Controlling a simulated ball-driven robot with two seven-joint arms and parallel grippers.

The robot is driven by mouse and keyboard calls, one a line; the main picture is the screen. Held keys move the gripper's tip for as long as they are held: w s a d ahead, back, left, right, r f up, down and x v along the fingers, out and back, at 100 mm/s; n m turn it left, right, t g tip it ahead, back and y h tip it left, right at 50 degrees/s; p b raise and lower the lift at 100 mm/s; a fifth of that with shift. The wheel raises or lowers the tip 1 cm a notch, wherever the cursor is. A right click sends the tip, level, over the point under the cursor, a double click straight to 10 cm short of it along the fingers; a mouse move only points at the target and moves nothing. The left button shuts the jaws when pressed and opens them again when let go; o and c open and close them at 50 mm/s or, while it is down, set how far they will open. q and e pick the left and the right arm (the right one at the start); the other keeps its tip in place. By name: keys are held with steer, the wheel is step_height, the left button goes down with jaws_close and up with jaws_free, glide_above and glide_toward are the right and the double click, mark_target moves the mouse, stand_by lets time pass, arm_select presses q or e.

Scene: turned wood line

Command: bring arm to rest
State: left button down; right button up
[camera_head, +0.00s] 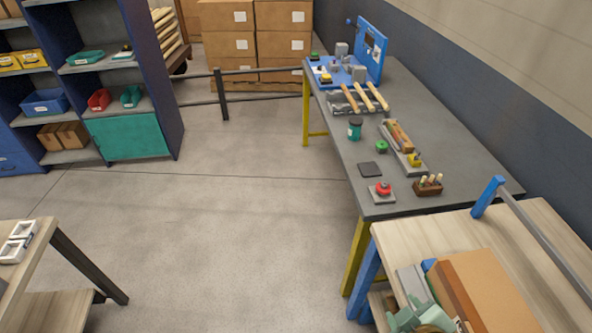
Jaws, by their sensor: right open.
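Pale grey-green parts at the bottom edge, right of centre, look like my right gripper (412,314). They are cut off by the frame, low over the near-left part of the light wooden table (425,236). The gripper is open, and I see nothing held in it. A brown cardboard box (490,285) is close on its right, but I cannot tell whether they touch. My left gripper and arm are not in view.
A grey workbench (430,160) carries a blue fixture (371,50), tools and a red button (383,188). A blue rail post (487,196) edges the wooden table. Shelving (140,60) stands left, stacked cartons (281,45) behind. The floor (225,220) between is clear.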

steer(key=d+r+g+h, duration=0.2)
steer(key=d+r+h, duration=0.2)
steer(key=d+r, duration=0.25)
steer(key=s+a+f+g+y+b, duration=0.15)
steer(key=f+b, duration=0.35)
steer(key=f, duration=1.4)
steer(key=s+a+f+g+y+b, duration=0.1)
steer(key=s+a+f+y+b, duration=0.3)
steer(key=f, duration=1.4)
steer(key=s+f+m+g+b, duration=0.1)
steer(key=s+f+b, duration=0.3)
steer(key=s+f, duration=0.6)
steer(key=s+f+m+g+b, duration=0.2)
steer(key=s+f+b, duration=0.2)
steer(key=s+f, duration=0.5)
step_height(320, 180, down, 5)
steer(key=shift+s+d+f+m+b, duration=0.1)
steer(key=shift+s+d+m+b, duration=0.25)
steer(key=shift+d+b, duration=0.1)
